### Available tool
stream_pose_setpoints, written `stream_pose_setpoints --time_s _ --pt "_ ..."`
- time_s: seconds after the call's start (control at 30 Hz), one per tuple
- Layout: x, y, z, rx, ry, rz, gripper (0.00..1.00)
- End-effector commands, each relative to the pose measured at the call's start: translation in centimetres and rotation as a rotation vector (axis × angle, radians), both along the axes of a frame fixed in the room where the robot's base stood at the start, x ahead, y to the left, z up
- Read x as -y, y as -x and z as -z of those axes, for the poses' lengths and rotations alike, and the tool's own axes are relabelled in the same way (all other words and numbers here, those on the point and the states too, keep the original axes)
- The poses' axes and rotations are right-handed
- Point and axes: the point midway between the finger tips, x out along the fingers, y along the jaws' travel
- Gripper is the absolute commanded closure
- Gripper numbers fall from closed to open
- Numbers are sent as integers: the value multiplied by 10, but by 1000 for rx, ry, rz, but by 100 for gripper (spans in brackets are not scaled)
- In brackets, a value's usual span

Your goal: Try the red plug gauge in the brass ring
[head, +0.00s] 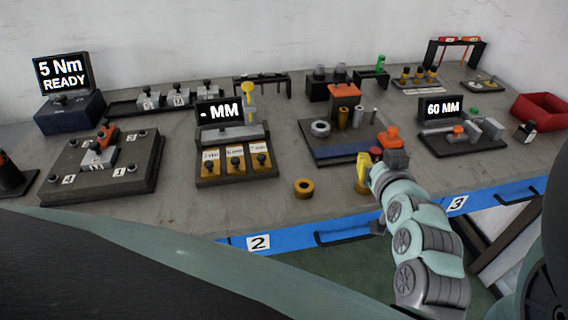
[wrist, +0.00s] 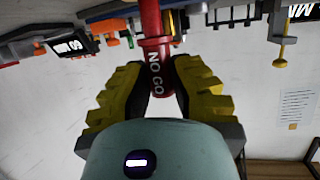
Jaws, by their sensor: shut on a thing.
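The red plug gauge (wrist: 155,45), lettered NO GO, stands between the yellow-padded fingers of my gripper (wrist: 157,88) in the wrist view. The fingers are shut on it. In the head view my gripper (head: 368,164) is near the table's front edge, and only a small red bit of the gauge (head: 375,151) shows beside the fingers. A brass ring (head: 304,188) lies flat on the table to the left of my gripper, apart from it. Whether a brass-coloured patch just below the fingers is another ring, I cannot tell. The gauge's lower end is hidden in the head view.
A gauge stand (head: 344,152) with cylinders and a grey ring is behind my gripper. A tray of brass pieces (head: 236,181) stands left of the brass ring. A 60 MM display fixture (head: 462,145) and a red bin (head: 541,108) are to the right. Bare table surrounds the ring.

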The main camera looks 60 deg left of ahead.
Motion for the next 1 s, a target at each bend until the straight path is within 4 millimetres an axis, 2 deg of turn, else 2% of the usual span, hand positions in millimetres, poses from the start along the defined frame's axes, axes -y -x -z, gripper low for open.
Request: stream_pose_setpoints --time_s 0.47,1.0 --pt "0 0 1 -3 5 0 100" --pt "0 0 -12 -1 2 0 100"
